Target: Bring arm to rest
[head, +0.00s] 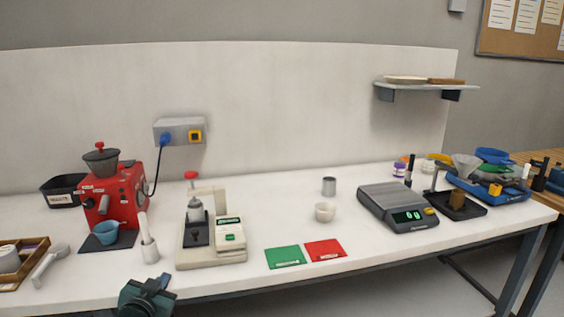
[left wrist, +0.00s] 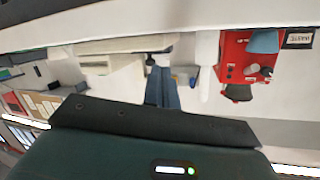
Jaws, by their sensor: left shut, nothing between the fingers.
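My left gripper (head: 158,281) is low at the front edge of the white bench (head: 370,262), in front of the beige device. In the left wrist view its fingers (left wrist: 161,84) are together with nothing between them. That view is upside down, with the red machine (left wrist: 238,62) and the bench edge near the top. My right gripper is in neither view.
On the bench stand a red grinder (head: 116,197), a white pestle-like tool (head: 149,240), a beige device (head: 213,250), a white cup (head: 325,212), a metal cup (head: 329,186) and a scale (head: 397,207). Green (head: 285,257) and red (head: 325,250) mats lie at the front.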

